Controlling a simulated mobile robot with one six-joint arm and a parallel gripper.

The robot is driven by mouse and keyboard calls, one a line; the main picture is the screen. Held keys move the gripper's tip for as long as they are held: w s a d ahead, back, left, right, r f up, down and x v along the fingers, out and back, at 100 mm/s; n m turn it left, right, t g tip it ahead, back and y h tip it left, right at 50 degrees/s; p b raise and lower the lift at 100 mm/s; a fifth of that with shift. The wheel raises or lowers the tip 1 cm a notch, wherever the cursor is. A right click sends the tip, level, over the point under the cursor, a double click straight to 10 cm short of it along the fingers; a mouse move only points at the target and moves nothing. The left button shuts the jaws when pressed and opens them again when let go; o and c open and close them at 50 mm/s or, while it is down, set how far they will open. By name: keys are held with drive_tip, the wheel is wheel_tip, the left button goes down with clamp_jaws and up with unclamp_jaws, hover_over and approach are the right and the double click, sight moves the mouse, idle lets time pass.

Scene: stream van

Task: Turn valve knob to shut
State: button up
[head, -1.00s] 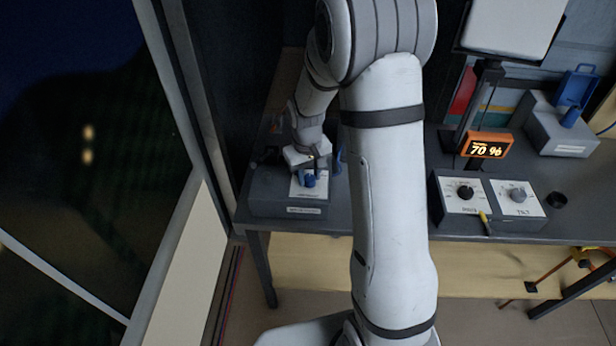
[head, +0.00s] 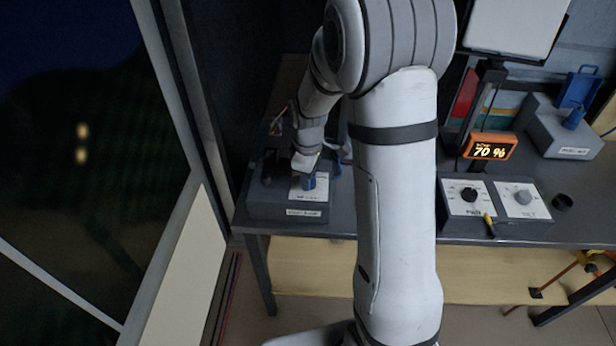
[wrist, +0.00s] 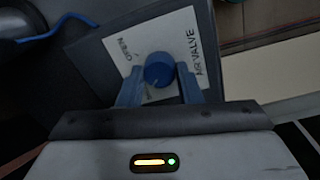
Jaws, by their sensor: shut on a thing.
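The blue round valve knob (wrist: 158,68) sits on a white plate (wrist: 126,38) marked "OPEN" and "AIR VALVE". In the wrist view the two blue fingers of my gripper (wrist: 159,76) stand on either side of the knob, shut on it. The knob's pointer mark is too faint to read. In the head view the grey valve box (head: 268,211) stands at the left end of the bench, and my gripper (head: 308,174) is over its plate, partly hiding the knob (head: 309,184).
To the right are a control box (head: 462,227) with two knobs and an orange display (head: 492,147) reading 70 %. Another grey box (head: 545,130) with a blue handle stands at the back right. A blue cable (wrist: 62,22) runs beside the valve box. My arm hides the bench's middle.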

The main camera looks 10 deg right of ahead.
drive_tip(key=shift+w+r+n, duration=0.15)
drive_tip(key=shift+n, duration=0.35)
drive_tip(key=o, duration=1)
drive_tip(key=shift+c, duration=0.2)
drive_tip(key=r, duration=0.7)
drive_tip(key=shift+s+r+b, duration=0.2)
drive_tip(key=shift+r+b, duration=0.1)
drive_tip(key=s+r+m+t, duration=0.1)
drive_tip(key=s+r+m, duration=0.2)
drive_tip(key=s+m, duration=0.3)
drive_tip(key=s+r+m+t, duration=0.1)
drive_tip(key=s+r+m, duration=0.3)
drive_tip(key=s, duration=1.1)
drive_tip(key=shift+s+d+r+m, duration=0.15)
drive_tip(key=shift+d+r+m, duration=0.1)
drive_tip(key=shift+m, duration=0.95)
